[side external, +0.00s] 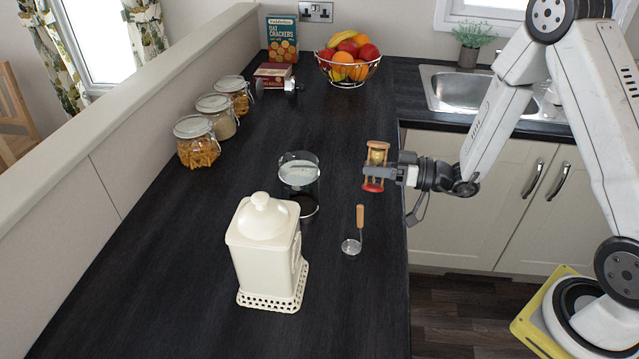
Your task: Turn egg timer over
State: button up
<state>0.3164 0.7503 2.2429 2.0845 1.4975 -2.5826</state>
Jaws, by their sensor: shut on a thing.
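The egg timer (373,178) is a small hourglass with a wooden frame, a brown top end and a red bottom end. It is upright in the side external view, right of the middle, near the counter's right edge. My gripper (385,172) reaches in from the right and is shut on the timer at its side. The timer looks held above the counter, though the exact gap beneath it is hard to tell. Part of the timer's right side is hidden by the fingers.
On the dark worktop (180,270) stand a cream lidded canister (262,255), a glass container (299,175), a wooden-handled scoop (358,225), several jars (196,150), a fruit bowl (347,75) and a cracker box (282,38). The sink (460,88) is behind. Bare worktop lies around the timer.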

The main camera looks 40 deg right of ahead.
jog(key=n, duration=0.5)
dwell(0.3)
jog(key=o, duration=1)
jog(key=shift+c, duration=0.2)
jog(key=shift+s, duration=0.1)
